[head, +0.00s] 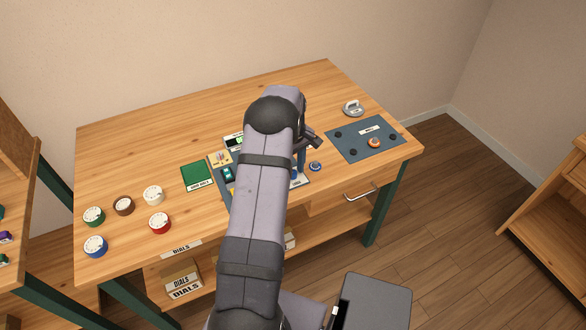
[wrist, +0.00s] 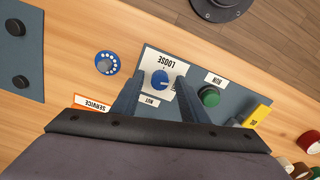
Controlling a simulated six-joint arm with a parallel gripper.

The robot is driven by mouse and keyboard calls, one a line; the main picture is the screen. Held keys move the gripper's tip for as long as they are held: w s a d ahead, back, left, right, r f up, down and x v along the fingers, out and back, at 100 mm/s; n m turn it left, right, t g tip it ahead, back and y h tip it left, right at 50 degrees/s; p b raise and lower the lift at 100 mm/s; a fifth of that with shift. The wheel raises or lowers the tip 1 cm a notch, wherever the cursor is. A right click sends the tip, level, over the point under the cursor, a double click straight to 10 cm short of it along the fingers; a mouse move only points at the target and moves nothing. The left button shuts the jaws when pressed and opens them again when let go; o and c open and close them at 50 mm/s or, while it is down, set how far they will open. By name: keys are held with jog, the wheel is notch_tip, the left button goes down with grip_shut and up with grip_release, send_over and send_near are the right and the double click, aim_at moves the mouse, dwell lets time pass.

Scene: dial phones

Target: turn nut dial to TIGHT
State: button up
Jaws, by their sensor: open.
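The nut dial (wrist: 161,79) is a small round blue knob on a white plate, above a NUT label (wrist: 149,100) in the wrist view. A LOOSE label (wrist: 166,61) reads upside down beside it; I see no TIGHT label, and the right finger covers part of the plate. My gripper (wrist: 159,84) is open, with its two blue-grey fingers on either side of the knob. I cannot tell whether they touch it.
A green RUN button (wrist: 208,96) sits close to the right finger. A yellow block (wrist: 257,115) lies further right. A loose blue phone dial (wrist: 107,63) is left of the panel, with an orange SERVICE label (wrist: 92,102) nearby. A dark mat (head: 350,149) with black knobs lies right.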

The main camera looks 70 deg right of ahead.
jog(key=shift+c, duration=0.2)
grip_shut()
jog(key=shift+m, duration=1.5)
jog(key=shift+o, duration=0.2)
grip_release()
jog(key=shift+r+b, duration=0.15)
jog(key=shift+b, duration=0.15)
jog(key=shift+r+b, duration=0.9)
jog(key=shift+r, duration=2.65)
